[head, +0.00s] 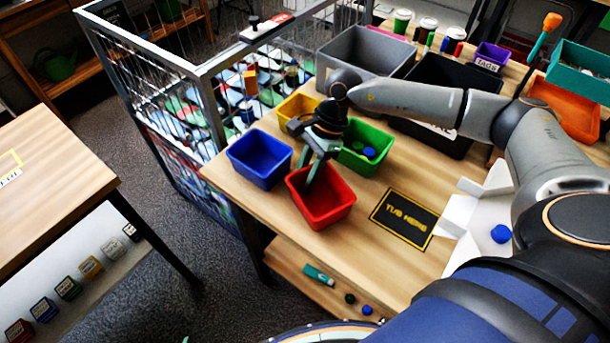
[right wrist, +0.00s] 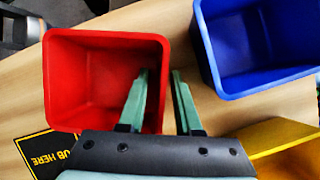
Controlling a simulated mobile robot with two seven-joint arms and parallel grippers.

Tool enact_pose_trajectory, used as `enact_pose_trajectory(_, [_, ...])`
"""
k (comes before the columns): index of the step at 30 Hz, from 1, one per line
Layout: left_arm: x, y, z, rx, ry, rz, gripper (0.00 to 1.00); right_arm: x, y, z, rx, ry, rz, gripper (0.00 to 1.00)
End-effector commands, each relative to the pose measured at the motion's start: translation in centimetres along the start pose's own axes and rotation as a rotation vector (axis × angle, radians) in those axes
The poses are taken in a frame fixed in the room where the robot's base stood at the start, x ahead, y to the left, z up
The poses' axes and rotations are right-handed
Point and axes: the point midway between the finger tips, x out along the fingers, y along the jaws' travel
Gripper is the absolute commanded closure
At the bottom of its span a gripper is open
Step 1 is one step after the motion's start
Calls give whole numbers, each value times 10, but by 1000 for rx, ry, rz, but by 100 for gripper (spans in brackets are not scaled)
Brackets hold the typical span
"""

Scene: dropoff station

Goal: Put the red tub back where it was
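The red tub (head: 322,206) looks empty and stands upright on the wooden table, left of the black mat (head: 384,211) marked "TUB HERE". In the right wrist view the red tub (right wrist: 85,85) fills the left half, with the mat (right wrist: 38,150) below it. My right gripper (head: 312,170) is open at the tub's rim. In the right wrist view its green fingers (right wrist: 160,72) are apart, one over the tub's inside and one outside its wall; contact cannot be told. My left gripper is not in view.
A blue tub (head: 259,160), yellow tub (head: 297,106) and green tub (head: 366,146) stand close around the gripper. A grey bin (head: 365,52) and black bin (head: 447,75) are behind. A wire cage (head: 213,105) borders the table's left side. The mat is bare.

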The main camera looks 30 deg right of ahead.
Motion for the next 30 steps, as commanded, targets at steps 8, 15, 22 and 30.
enact_pose_trajectory(8, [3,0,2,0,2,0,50,-34,-1,0,0,1,-6,67])
enact_pose_trajectory(15, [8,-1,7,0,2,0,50,-86,-1,1,0,0,-5,67])
enact_pose_trajectory(22, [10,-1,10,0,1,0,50,-117,-1,1,0,0,-2,67])
enact_pose_trajectory(30, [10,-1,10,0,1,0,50,-123,0,1,0,0,-1,67])
